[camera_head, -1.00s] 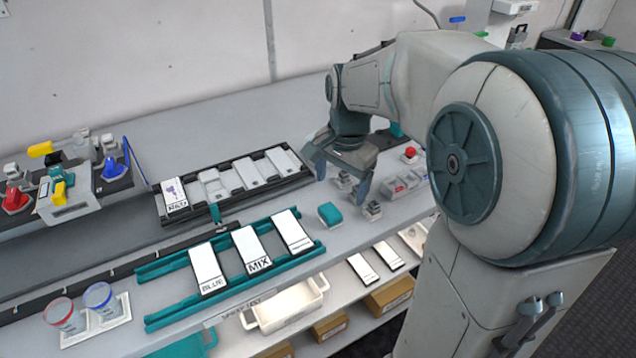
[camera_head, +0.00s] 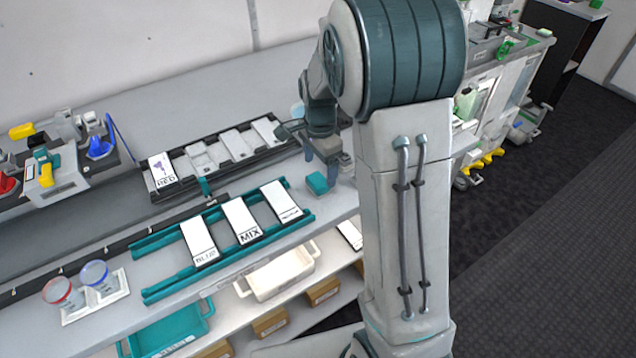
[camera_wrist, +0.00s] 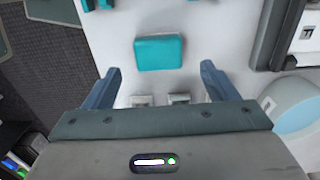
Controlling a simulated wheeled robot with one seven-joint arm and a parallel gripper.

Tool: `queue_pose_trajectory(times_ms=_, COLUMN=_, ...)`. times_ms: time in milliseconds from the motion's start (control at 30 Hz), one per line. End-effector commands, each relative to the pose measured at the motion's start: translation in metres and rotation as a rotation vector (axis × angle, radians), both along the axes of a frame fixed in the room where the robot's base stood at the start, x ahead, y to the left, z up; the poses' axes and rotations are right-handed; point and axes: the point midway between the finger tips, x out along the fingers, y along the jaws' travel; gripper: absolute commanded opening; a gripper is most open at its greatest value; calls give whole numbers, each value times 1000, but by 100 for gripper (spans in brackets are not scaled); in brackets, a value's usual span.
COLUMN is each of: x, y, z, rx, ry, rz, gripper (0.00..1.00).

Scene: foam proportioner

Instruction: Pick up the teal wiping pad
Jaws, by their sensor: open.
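The teal wiping pad (camera_head: 317,183) lies on the grey bench top near its front edge, to the right of the teal rack. It also shows in the wrist view (camera_wrist: 159,52) as a flat teal block on the pale surface. My gripper (camera_wrist: 161,75) is open and empty in the wrist view. The pad lies beyond the fingertips, roughly centred between them and not touching either. In the head view my gripper (camera_head: 315,150) is just above and behind the pad, partly hidden by my arm.
A round pale-blue-topped thing (camera_wrist: 298,115) stands at right. A cream bin (camera_head: 290,278) sits on the lower shelf.

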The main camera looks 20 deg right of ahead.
Motion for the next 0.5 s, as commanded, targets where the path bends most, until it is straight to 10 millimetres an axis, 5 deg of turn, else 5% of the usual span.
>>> queue_pose_trajectory(times_ms=300, x=-4, y=5, z=-43, rx=1, ry=3, rz=0, gripper=80)
queue_pose_trajectory(times_ms=500, x=-3, y=5, z=-51, rx=0, ry=0, rz=0, gripper=80)
